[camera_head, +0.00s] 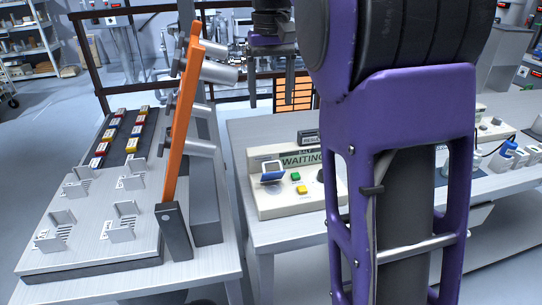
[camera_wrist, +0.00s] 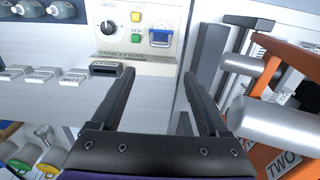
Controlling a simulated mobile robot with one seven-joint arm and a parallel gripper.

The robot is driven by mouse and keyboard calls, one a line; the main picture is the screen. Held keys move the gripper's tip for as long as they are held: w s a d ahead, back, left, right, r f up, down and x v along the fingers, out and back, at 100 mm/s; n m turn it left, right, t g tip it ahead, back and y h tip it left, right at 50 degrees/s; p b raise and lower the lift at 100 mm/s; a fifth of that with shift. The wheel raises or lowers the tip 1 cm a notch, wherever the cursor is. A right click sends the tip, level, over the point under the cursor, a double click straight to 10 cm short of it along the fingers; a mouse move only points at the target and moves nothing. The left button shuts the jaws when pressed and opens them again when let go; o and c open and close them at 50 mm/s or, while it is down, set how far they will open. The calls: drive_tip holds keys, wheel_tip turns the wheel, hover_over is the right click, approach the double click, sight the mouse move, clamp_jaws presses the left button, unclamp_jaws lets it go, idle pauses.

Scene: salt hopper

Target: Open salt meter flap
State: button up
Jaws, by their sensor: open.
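The salt meter (camera_head: 262,202) is a beige box on the right-hand table, with a display reading WAITING, a green button and a yellow button. Its small flap (camera_head: 272,171), pale with a blue edge, sits at the left of the panel. I cannot tell for sure whether it is open. In the wrist view the flap (camera_wrist: 161,38) shows upside down beyond the fingertips, beside the meter's buttons and dial. My gripper (camera_head: 271,97) is open and empty, held above and behind the meter with its fingers down. In the wrist view my gripper (camera_wrist: 159,73) touches nothing.
A tall orange bar (camera_head: 183,115) with metal cylinders stands left of the meter, and also shows close on the right in the wrist view. A small dark box (camera_head: 311,137) is behind the meter. The left table (camera_head: 205,268) holds metal brackets and coloured blocks.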

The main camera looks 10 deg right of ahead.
wheel_tip(320, 180, down, 15)
drive_tip(key=b, duration=0.3)
drive_tip(key=c, duration=1.1)
drive_tip(key=w+g+p, duration=0.1)
drive_tip(key=p, duration=0.3)
drive_tip(key=w+g+p, duration=0.1)
drive_tip(key=p, duration=0.4)
drive_tip(key=shift+r+g, duration=0.3)
drive_tip(key=shift+r, duration=0.05)
drive_tip(key=shift+w+f+g+p, duration=0.35)
drive_tip(key=shift+w+g+p, duration=0.05)
drive_tip(key=shift+g+p, duration=0.1)
drive_tip(key=shift+w+f+g, duration=0.35)
drive_tip(key=shift+w+g, duration=0.3)
drive_tip(key=shift+g, duration=0.35)
drive_tip(key=o, duration=1.1)
